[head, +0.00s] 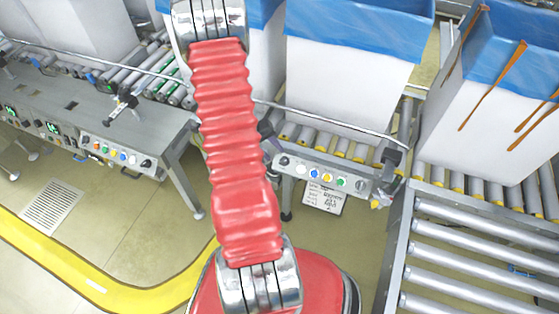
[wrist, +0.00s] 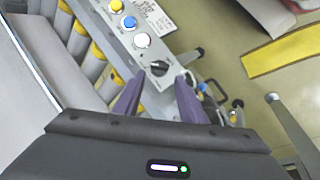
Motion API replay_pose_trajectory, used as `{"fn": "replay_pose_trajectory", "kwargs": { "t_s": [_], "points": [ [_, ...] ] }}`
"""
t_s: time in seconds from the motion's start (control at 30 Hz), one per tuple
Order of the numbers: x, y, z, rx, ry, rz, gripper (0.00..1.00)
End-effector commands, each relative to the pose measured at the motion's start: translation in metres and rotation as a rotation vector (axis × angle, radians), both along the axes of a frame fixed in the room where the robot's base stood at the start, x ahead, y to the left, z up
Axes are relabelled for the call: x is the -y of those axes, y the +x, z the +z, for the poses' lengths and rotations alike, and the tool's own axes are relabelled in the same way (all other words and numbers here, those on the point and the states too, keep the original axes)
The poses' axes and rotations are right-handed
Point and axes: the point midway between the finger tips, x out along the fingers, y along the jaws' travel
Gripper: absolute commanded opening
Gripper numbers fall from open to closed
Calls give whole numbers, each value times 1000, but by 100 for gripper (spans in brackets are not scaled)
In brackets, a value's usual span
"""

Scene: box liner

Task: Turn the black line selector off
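The black line selector (wrist: 159,68) is a round black knob at the end of a grey control panel (wrist: 122,36), in the wrist view just ahead of my fingertips. A pale mark shows on it, but its setting is too small to read. In the head view the selector (head: 284,160) sits at the panel's left end. My gripper (wrist: 160,78) has two purple fingers, apart, one on each side of the knob in the picture; contact cannot be told. In the head view my gripper (head: 267,130) is mostly hidden behind my red arm.
White (wrist: 142,40), blue and yellow buttons line the panel beside the selector. A second panel (head: 118,153) with its own black knob stands at left. Roller conveyors (head: 480,240) carry white boxes lined in blue (head: 350,80). A thin rail (head: 330,125) runs above the panel.

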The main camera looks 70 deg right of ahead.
Motion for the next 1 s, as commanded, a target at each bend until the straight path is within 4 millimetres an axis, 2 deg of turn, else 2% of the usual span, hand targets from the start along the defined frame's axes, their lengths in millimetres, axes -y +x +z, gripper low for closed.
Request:
{"fn": "replay_pose_trajectory", "kwargs": {
  "t_s": [0.3, 0.5, 0.9, 1.0],
  "points": [
    [9, -18, -38, -1, 3, -3, 38],
    [14, -25, -55, 0, 2, 0, 38],
    [16, -27, -60, 1, 1, 0, 38],
    [16, -27, -60, 1, 1, 0, 31]
  ]
}}
